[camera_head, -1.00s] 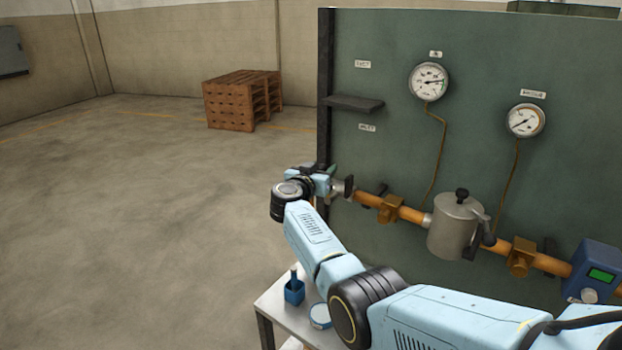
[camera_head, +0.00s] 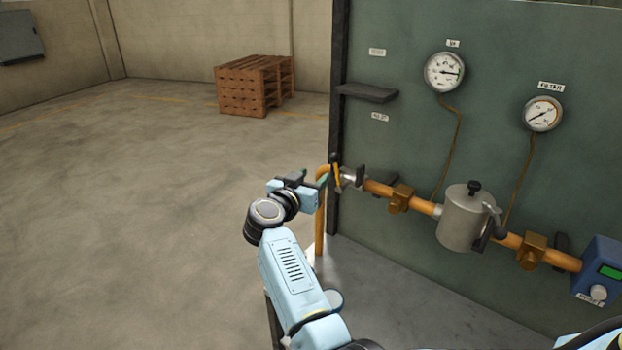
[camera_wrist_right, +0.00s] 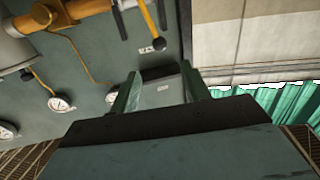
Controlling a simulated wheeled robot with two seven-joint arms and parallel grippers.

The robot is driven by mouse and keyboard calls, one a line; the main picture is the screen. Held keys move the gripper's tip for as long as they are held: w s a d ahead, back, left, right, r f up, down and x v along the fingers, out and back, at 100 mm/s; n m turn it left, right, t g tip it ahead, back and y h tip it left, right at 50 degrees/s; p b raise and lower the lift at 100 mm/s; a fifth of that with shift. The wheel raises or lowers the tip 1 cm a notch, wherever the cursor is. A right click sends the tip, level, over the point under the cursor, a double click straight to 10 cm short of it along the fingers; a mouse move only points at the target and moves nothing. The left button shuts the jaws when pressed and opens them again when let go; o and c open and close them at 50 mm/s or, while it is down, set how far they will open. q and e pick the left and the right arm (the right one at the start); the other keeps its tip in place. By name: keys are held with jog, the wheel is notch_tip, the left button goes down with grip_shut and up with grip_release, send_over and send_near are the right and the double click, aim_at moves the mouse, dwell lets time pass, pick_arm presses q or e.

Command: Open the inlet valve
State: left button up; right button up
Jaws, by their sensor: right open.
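The inlet valve (camera_head: 350,178) sits at the left end of the orange pipe, by the edge of the green panel. Its yellow lever (camera_head: 337,175) stands roughly upright with a black knob at the top. The lever also shows at the top of the right wrist view (camera_wrist_right: 147,18), with its black knob lower down. My right gripper (camera_head: 318,183) is open and empty, just left of the lever. In the right wrist view its green fingers (camera_wrist_right: 160,88) are spread, and the lever lies beyond them, not between them. My left gripper is out of view.
The green panel (camera_head: 420,125) carries two gauges (camera_head: 444,72), a small dark shelf (camera_head: 367,93) and labels. A metal canister (camera_head: 468,218) and a blue meter box (camera_head: 597,268) sit along the pipe. Wooden pallets (camera_head: 243,88) stand at the back. The floor on the left is clear.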

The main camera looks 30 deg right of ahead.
aim_at(337, 172)
jog(key=shift+d+f, duration=0.2)
jog(key=shift+d, duration=0.1)
jog(key=c, duration=0.4)
jog(key=d+f+m+b, duration=0.1)
jog(key=d, duration=0.1)
jog(key=s+d+f+m+t+b, duration=0.1)
jog(key=d, duration=0.1)
jog(key=d+m+t+b, duration=0.1)
jog(key=m, duration=0.1)
jog(key=shift+s+d+f, duration=0.2)
jog(key=shift+d+f, duration=0.2)
grip_shut()
jog(key=s+d+f+m+t+y+b, duration=0.2)
jog(key=s+d+m+t+y+b, duration=0.25)
jog(key=m+t+b, duration=0.2)
jog(key=w+r+m+t+y+b, duration=0.1)
jog(key=w+y, duration=0.3)
jog(key=w, duration=0.4)
jog(key=shift+w+d+r+m+t+y, duration=0.4)
jog(key=shift+r+m+t, duration=0.15)
jog(key=shift+r+t, duration=0.25)
